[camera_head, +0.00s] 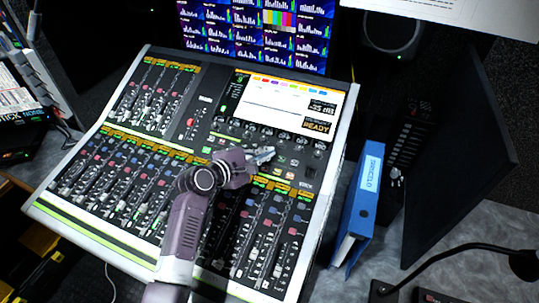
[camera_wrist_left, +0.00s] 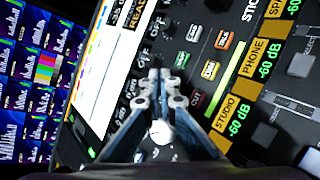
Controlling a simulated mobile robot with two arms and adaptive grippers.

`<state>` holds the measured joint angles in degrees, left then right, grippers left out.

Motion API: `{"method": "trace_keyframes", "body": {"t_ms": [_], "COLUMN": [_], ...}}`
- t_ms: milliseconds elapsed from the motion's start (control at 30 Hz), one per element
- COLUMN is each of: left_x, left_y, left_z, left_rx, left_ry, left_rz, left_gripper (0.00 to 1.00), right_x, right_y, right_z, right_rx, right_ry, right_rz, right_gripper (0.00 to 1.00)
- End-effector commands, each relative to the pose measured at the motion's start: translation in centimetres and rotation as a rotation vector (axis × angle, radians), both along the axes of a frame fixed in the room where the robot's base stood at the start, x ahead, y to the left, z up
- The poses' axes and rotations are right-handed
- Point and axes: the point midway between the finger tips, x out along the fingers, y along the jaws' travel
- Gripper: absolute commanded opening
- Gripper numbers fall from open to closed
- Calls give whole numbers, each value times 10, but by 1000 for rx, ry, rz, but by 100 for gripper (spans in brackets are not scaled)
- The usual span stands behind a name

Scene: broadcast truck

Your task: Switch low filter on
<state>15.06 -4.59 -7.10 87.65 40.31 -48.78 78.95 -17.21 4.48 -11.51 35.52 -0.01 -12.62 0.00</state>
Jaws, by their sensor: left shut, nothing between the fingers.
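The mixing console (camera_head: 105,215) fills the middle of the head view, with fader rows and a lit screen (camera_head: 290,100). My left gripper (camera_head: 265,155) is shut and empty over the panel below the screen. In the left wrist view its fingertips (camera_wrist_left: 160,76) point at the panel beside a strip of small buttons. I cannot tell which control is the low filter switch, nor whether the fingertips touch the panel. My right gripper is out of view.
A blue binder (camera_head: 362,195) stands just right of the console. A dark monitor (camera_head: 460,160) is farther right, with a microphone arm (camera_head: 460,248) in front. A wall of meter displays (camera_head: 255,30) rises behind the console.

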Motion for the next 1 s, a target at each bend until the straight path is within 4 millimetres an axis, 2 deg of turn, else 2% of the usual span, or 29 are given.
{"method": "trace_keyframes", "body": {"t_ms": [1000], "left_x": [4], "left_y": [-1], "left_z": [-8], "left_rx": [-1], "left_ry": [0], "left_rz": [1], "left_gripper": [0], "right_x": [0], "right_y": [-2], "right_z": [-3], "right_rx": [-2], "right_ry": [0], "right_rz": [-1], "right_gripper": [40]}}
